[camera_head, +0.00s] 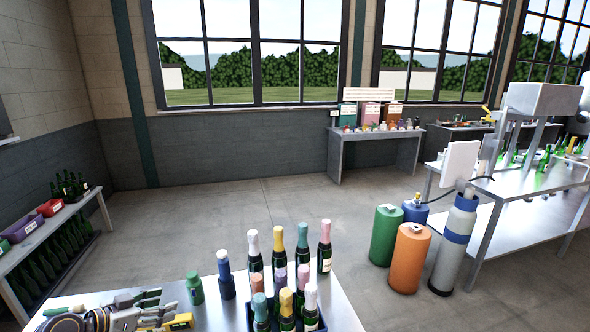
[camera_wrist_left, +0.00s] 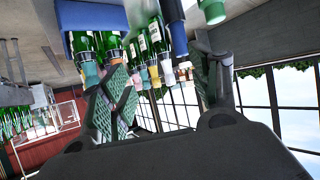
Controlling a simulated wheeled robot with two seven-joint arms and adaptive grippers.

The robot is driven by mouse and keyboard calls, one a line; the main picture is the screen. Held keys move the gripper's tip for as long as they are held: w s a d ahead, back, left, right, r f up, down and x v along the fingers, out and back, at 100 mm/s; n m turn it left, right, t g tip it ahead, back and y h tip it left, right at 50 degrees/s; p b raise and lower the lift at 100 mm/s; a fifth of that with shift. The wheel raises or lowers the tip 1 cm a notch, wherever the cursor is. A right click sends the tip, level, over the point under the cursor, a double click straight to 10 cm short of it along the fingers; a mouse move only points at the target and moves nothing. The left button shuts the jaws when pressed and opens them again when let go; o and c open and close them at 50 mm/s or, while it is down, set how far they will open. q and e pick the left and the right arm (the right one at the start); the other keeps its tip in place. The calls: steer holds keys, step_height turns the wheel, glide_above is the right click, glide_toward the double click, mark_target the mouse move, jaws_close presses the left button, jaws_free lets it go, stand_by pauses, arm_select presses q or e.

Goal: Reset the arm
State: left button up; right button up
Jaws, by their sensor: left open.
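My left gripper (camera_head: 150,303) is at the near left of the front table, its fingers pointing right toward the bottles. In the left wrist view the gripper (camera_wrist_left: 165,88) is open, its two green-padded fingers apart with nothing held between them. That view is upside down. Several green bottles with coloured foil tops stand on the table, including one with a pink top (camera_head: 325,247) and one with a white top (camera_head: 254,252). The nearer ones stand in a blue crate (camera_head: 251,318), which also shows in the wrist view (camera_wrist_left: 88,15). My right gripper is not in view.
A dark blue cylinder (camera_head: 226,275) and a green container (camera_head: 195,289) stand between the gripper and the bottles. A yellow item (camera_head: 180,322) lies beside the gripper. The front table (camera_head: 343,305) is bare at right. Gas cylinders (camera_head: 410,258) stand on the floor beyond.

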arm_select(q)
steer(key=s+d+f+g+y, duration=0.2)
steer(key=s+d+f+g, duration=0.2)
steer(key=s+d+f, duration=0.65)
steer(key=shift+s+d+n+g+y, duration=1.4)
steer(key=shift+s+d+n+y, duration=0.8)
steer(key=shift+s, duration=3.85)
step_height(320, 180, down, 39)
steer(key=s+a+g+b, duration=0.1)
steer(key=s+a+b, duration=0.1)
steer(key=b, duration=0.3)
steer(key=s+a+f+b, duration=0.2)
steer(key=s+a+f, duration=0.1)
steer(key=s+f, duration=0.7)
steer(key=s+a+f+g+b, duration=0.1)
steer(key=s+a+f+b, duration=0.2)
steer(key=s+f, duration=0.8)
step_height(320, 180, down, 4)
steer(key=shift+a+r+m+y, duration=0.15)
steer(key=shift+a+m+y, duration=0.15)
steer(key=shift+a+y, duration=0.1)
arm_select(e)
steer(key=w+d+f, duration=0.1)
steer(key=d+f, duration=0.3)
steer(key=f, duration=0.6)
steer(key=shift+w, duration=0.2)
